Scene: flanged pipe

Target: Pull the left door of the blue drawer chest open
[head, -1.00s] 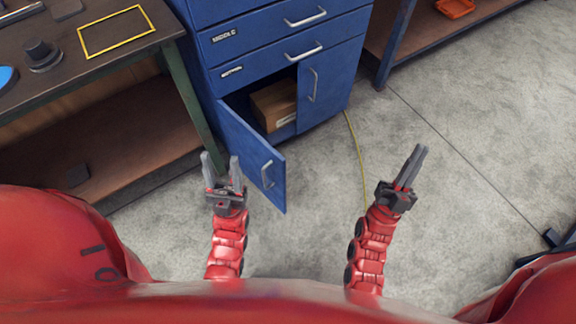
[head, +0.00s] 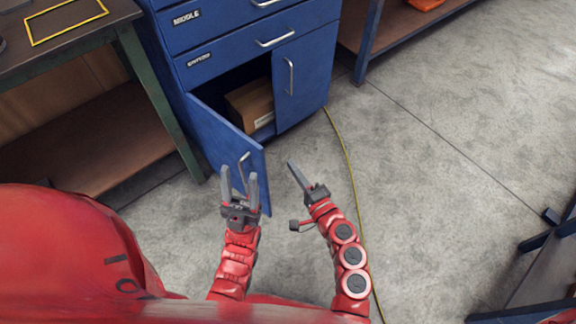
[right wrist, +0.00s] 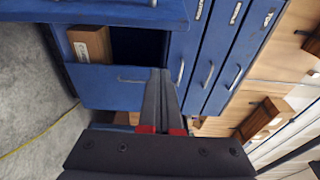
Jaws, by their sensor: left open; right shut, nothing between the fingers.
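The blue drawer chest (head: 203,57) stands at the top of the head view. Its left door (head: 219,137) is swung well open, showing a brown box (head: 250,104) inside. The right door (head: 305,77) is shut. My left gripper (head: 239,182) is open and empty, its fingers by the left door's handle (head: 244,162); I cannot tell whether they touch. My right gripper (head: 296,176) is shut and empty, to the right of the open door's free edge.
A workbench (head: 70,50) with a yellow-outlined area stands left of the chest. A shelf unit (head: 362,55) stands to its right. A yellow cable (head: 349,165) runs along the floor. The floor at right is mostly clear, with a dark frame (head: 545,270) at the edge.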

